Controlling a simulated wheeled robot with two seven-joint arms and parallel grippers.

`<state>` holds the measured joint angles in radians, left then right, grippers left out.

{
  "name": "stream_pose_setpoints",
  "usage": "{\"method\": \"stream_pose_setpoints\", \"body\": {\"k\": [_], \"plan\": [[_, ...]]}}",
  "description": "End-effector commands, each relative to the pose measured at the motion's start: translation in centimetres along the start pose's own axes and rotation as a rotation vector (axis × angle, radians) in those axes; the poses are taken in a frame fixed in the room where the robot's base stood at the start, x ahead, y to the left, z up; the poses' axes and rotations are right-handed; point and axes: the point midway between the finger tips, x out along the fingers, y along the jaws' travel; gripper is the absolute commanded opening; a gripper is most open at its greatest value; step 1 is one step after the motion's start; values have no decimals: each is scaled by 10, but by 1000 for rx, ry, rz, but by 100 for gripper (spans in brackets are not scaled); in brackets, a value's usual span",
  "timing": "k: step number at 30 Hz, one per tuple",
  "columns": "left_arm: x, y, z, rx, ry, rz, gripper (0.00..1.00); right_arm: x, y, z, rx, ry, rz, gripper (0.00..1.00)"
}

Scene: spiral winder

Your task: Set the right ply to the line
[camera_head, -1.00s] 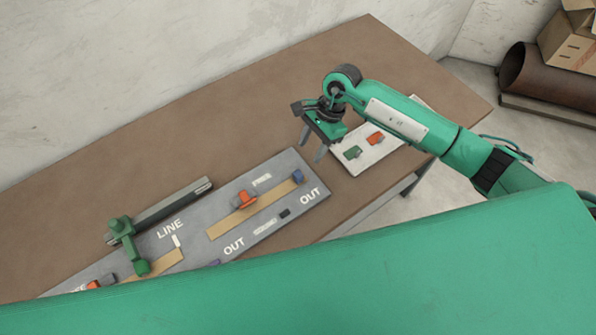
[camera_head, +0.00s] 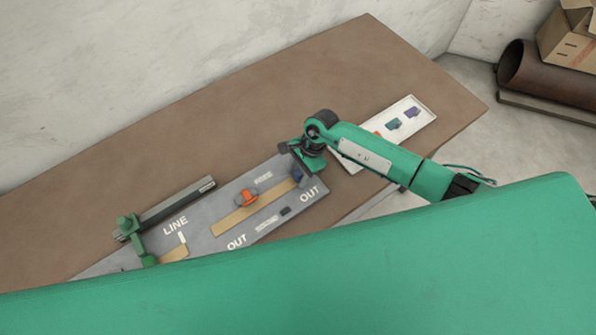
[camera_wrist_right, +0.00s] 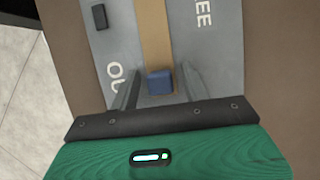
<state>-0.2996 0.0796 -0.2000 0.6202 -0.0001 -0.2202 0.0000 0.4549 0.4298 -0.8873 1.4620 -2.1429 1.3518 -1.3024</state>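In the wrist view the strip (camera_wrist_right: 153,30) runs up from the blue block (camera_wrist_right: 160,82). My right gripper (camera_wrist_right: 160,85) is open, its fingers on either side of the blue block with a gap on each side. In the head view it (camera_head: 295,168) partly covers that end. The LINE label (camera_head: 175,226) is further left on the board. My left gripper is out of view.
A green fixture (camera_head: 128,230) with a dark rail (camera_head: 178,208) stands at the board's left, beside another short tan strip (camera_head: 174,254). A white tray (camera_head: 425,102) with small coloured blocks lies right of the board. The table behind is clear.

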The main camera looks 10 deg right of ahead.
Motion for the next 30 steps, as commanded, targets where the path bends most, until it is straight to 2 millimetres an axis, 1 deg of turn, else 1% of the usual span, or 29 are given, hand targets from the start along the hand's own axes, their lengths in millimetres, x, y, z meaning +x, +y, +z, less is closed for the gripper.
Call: {"method": "stream_pose_setpoints", "body": {"k": [1, 7, 11, 14, 17, 21, 24, 27, 30], "plan": [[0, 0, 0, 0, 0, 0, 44, 0, 0, 0, 0, 0, 0, 39], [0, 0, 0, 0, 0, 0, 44, 0, 0, 0, 0, 0, 0, 0], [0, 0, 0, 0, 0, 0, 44, 0, 0, 0, 0, 0, 0, 0], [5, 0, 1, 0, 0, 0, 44, 4, -1, 7, -2, 0, 0, 0], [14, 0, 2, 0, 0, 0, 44, 14, -1, 26, -6, -1, -1, 0], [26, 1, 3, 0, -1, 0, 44, 26, -1, 55, -5, -1, -1, 0], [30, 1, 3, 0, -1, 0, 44, 31, -1, 70, -3, -1, 0, 0], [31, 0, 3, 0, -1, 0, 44, 32, 0, 77, -1, -1, 0, 0], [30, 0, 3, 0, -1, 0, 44, 32, 0, 79, 1, -1, 1, 0]]}}
